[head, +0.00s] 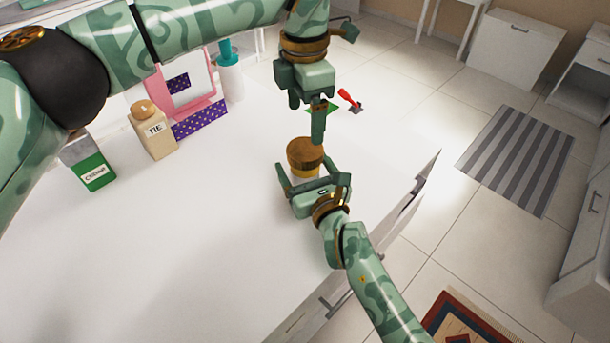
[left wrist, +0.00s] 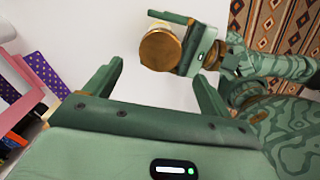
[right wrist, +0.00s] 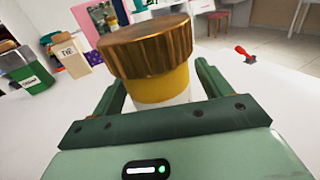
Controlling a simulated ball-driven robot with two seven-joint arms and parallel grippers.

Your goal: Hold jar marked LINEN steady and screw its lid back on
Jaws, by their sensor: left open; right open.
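A jar with a yellow upper band (head: 306,174) stands on the white surface, its wide bronze lid (head: 305,153) resting on top. In the right wrist view the lid (right wrist: 147,45) sits over the yellow band (right wrist: 160,87), with a pale part below. No LINEN label shows. My right gripper (head: 312,178) is open, its fingers on either side of the jar; whether they touch it I cannot tell. My left gripper (head: 307,114) is open and empty, pointing down just above and behind the lid. In the left wrist view the lid (left wrist: 160,50) lies beyond its fingers.
A beige TIE bottle (head: 153,135), a green-and-grey container (head: 93,172), a pink frame (head: 207,108), a purple dotted box (head: 200,124) and a teal-topped bottle (head: 230,82) stand left. A red-handled tool (head: 350,99) lies behind. The front-left surface (head: 170,250) is clear.

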